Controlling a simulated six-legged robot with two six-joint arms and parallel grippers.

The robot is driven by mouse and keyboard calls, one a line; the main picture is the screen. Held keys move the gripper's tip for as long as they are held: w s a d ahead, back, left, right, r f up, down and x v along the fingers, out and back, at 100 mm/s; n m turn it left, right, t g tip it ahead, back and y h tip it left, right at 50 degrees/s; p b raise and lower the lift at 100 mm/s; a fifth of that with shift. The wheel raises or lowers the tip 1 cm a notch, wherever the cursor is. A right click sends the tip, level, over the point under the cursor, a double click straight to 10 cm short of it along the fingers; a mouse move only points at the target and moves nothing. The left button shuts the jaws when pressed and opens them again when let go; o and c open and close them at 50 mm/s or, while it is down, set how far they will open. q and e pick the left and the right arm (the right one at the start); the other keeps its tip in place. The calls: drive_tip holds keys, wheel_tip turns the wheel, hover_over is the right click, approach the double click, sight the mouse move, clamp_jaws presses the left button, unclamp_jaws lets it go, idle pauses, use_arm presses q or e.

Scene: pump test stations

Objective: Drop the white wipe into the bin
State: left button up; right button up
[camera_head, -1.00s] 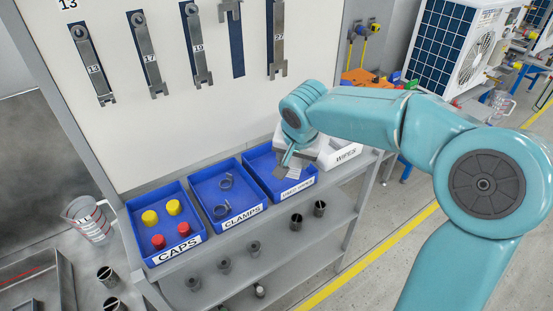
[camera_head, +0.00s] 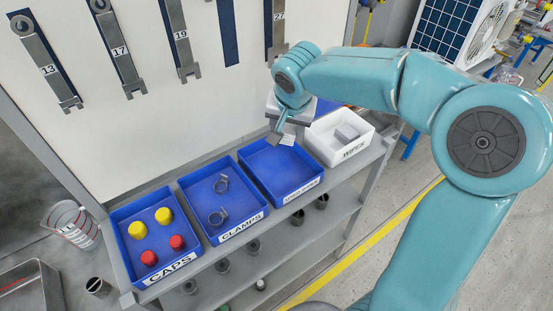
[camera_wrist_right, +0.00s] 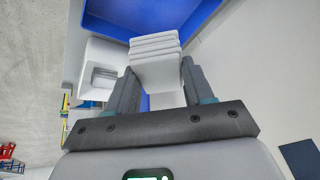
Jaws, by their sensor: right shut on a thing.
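My right gripper (camera_head: 283,133) is shut on a white wipe (camera_head: 288,140). In the right wrist view, the folded, layered wipe (camera_wrist_right: 157,62) sits between the two dark fingers. The blue bin (camera_head: 313,185) stands on the shelf, its front label seeming to read USED WIPES. In the head view, the gripper and wipe appear over the bin's back part; their exact height is hard to judge. The visible bin floor looks empty. Part of a blue bin (camera_wrist_right: 120,33) shows beyond the wipe in the wrist view. My left gripper is out of view.
A white WIPES box (camera_head: 362,148) with a grey-white stack inside stands right of the bin. Blue CLAMPS (camera_head: 258,217) and CAPS (camera_head: 188,262) bins stand to its left. The tool panel (camera_head: 215,110) rises behind. Dark cylinders (camera_head: 298,217) stand on the lower shelf.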

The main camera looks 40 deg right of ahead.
drive_tip(key=shift+s+d+f, duration=0.1)
drive_tip(key=shift+d+f, duration=0.05)
drive_tip(key=shift+f, duration=0.15)
drive_tip(key=shift+f+b, duration=0.4)
drive_tip(key=shift+b, duration=0.05)
drive_tip(key=f+b, duration=0.1)
drive_tip(key=f, duration=0.1)
drive_tip(key=f+b, duration=0.2)
drive_tip(key=shift+a+f, duration=0.2)
drive_tip(key=shift+f, duration=0.1)
drive_tip(key=o, duration=1.1)
drive_tip(key=v, duration=1.6)
drive_tip(key=shift+r, duration=0.2)
